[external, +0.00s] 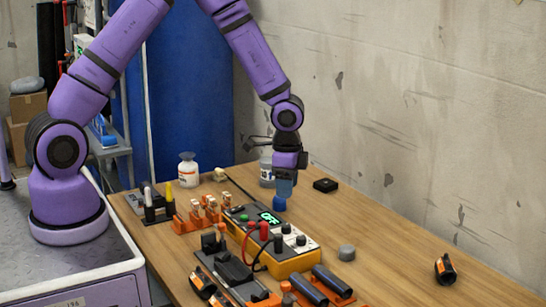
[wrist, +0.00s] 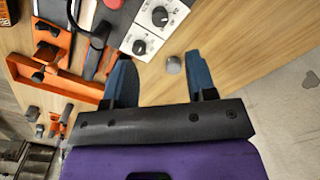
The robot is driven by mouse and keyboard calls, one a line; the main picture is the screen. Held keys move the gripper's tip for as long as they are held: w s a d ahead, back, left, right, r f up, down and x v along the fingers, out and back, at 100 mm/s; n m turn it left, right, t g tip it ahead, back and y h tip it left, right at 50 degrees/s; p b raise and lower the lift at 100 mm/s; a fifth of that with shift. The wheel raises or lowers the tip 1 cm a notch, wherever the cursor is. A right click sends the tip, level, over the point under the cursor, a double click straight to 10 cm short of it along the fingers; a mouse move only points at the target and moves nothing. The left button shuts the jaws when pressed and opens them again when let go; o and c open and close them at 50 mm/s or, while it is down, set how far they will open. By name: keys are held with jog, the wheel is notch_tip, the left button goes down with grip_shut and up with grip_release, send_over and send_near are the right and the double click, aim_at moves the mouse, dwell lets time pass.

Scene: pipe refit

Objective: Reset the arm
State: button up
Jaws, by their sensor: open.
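My purple arm (external: 258,62) reaches over the wooden table from its base at the left. My gripper (external: 282,195) points down above the table, just behind the yellow and grey meter box (external: 290,258). In the wrist view my gripper (wrist: 163,75) has its two blue fingers wide apart, with nothing between them but bare table and a small grey cylinder farther off. The gripper is open and empty. Whether the fingertips touch the table or the box cannot be told.
Orange racks (external: 196,216) and dark pipe pieces (external: 333,279) crowd the table's front and left. A grey cap (external: 346,252), a black block (external: 325,185) and a black-orange fitting (external: 445,269) stand to the right. A white bottle (external: 188,170) stands behind. The right side has free room.

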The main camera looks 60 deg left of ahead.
jog(key=shift+r, duration=0.1)
jog(key=s+a+r+n+t+y, duration=0.15)
jog(key=s+a+r, duration=0.3)
jog(key=r, duration=0.65)
jog(key=s+a+r+n+t, duration=0.1)
jog(key=s+a+r+n, duration=0.3)
jog(key=r, duration=0.8)
jog(key=s+a+r+n+t, duration=0.1)
jog(key=s+r, duration=0.4)
jog(key=s, duration=0.6)
jog(key=s+a+r+n+t+h, duration=0.1)
jog(key=s+r, duration=0.4)
jog(key=s, duration=0.7)
jog(key=shift+r+n+t, duration=0.35)
jog(key=shift+r+n, duration=0.05)
jog(key=shift+n, duration=0.35)
jog(key=shift+h, duration=0.25)
